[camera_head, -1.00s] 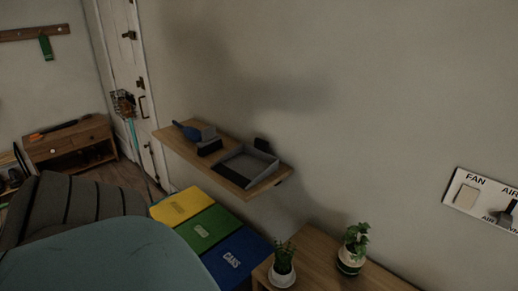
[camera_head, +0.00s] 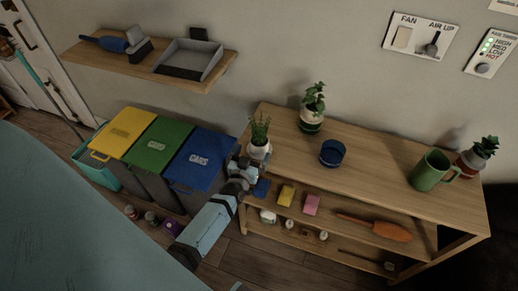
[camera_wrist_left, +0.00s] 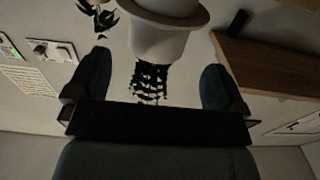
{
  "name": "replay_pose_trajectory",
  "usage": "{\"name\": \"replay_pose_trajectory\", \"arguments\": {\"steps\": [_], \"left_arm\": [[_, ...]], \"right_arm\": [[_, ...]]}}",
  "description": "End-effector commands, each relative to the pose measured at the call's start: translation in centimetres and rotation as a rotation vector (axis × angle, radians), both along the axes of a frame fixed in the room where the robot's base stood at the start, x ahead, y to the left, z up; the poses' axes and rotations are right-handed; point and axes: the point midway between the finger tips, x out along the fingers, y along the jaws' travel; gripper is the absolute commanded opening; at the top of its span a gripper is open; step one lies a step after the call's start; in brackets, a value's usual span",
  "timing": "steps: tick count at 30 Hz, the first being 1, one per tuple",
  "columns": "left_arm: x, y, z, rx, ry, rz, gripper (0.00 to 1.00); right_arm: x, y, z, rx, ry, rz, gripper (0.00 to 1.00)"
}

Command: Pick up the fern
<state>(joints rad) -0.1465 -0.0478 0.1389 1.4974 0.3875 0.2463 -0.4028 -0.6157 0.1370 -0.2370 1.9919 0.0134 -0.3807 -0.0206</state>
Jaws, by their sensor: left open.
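The fern (camera_head: 260,130) has thin upright green leaves and stands in a white pot (camera_head: 259,151) at the left end of the wooden shelf unit's top. In the left wrist view the picture is upside down: the white pot (camera_wrist_left: 165,38) shows just past the fingertips and the fern's leaves (camera_wrist_left: 150,82) hang between the fingers. My left gripper (camera_head: 248,164) is at the pot in the head view, partly overlapping it. Its two fingers (camera_wrist_left: 155,80) are spread apart in the wrist view, and I cannot tell whether they touch the pot. My right gripper is not in view.
The shelf unit (camera_head: 370,173) also bears a leafy plant (camera_head: 313,100), a blue bowl (camera_head: 333,153), a green mug (camera_head: 432,171) and a red-potted plant (camera_head: 478,158). Yellow, green and blue bins (camera_head: 200,160) stand left. A wall shelf (camera_head: 120,66) holds a dustpan (camera_head: 190,58).

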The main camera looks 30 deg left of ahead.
Motion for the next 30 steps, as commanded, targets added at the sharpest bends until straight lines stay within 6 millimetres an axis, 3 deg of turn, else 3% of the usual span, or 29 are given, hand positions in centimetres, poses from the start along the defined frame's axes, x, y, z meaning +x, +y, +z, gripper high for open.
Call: {"name": "replay_pose_trajectory", "arguments": {"steps": [7,15,24,25,30], "left_arm": [[1.9,0.4,0.0,0.0,0.0,0.0,0.98],[5.6,1.1,0.3,0.0,-0.001,0.0,0.98],[6.2,1.3,0.5,0.001,0.002,-0.001,0.98],[6.2,1.3,0.5,0.001,0.002,-0.001,0.96],[6.2,1.3,0.5,0.001,0.001,-0.001,0.57]], "right_arm": [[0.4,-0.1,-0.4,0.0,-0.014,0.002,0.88],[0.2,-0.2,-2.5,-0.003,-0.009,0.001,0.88],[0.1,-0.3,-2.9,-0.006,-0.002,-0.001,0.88],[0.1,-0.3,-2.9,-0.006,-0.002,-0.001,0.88],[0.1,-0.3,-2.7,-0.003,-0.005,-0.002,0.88]]}}
